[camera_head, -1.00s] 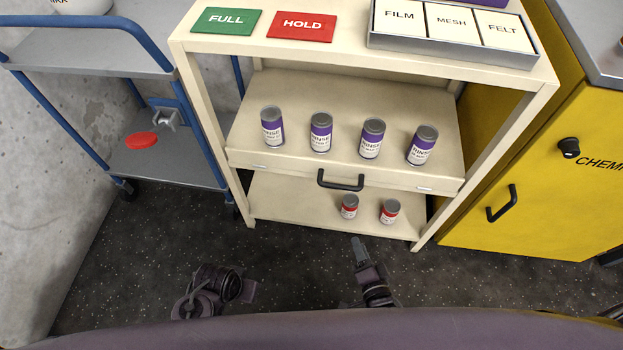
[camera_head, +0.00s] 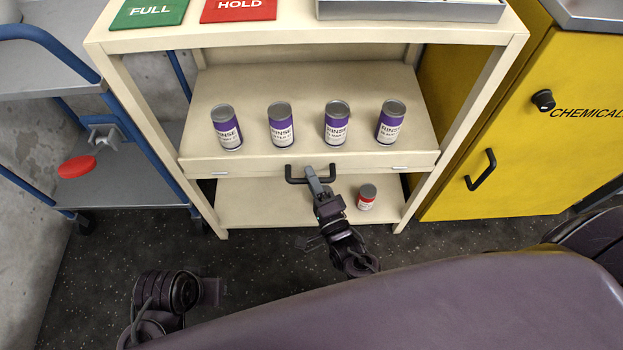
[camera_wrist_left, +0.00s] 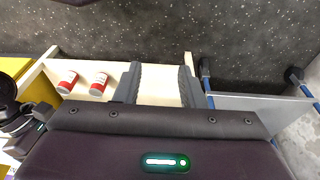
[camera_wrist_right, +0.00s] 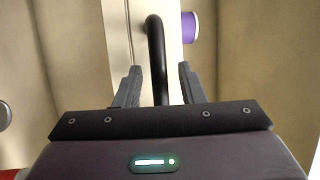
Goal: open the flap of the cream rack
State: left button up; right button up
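The cream rack (camera_head: 120,80) stands in front of me. Its middle shelf has a cream front flap (camera_head: 240,167) with a black bar handle (camera_head: 290,174); the flap looks upright and closed. My right gripper (camera_head: 314,174) is at the handle. In the right wrist view the handle (camera_wrist_right: 156,50) lies between the open fingers of this gripper (camera_wrist_right: 159,82), with a gap on each side. My left gripper (camera_wrist_left: 161,78) is open and empty in the left wrist view, apart from the rack. In the head view, its fingers are not clear.
Several purple-labelled cans (camera_head: 281,125) stand on the shelf behind the flap. A red-labelled can (camera_head: 367,198) stands on the lower shelf; the left wrist view shows two. A blue-framed cart (camera_head: 150,165) is left, a yellow cabinet (camera_head: 500,140) right. Dark floor lies before the rack.

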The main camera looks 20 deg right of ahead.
jog(key=shift+w, duration=0.1)
grip_shut()
jog(key=shift+f, duration=0.1)
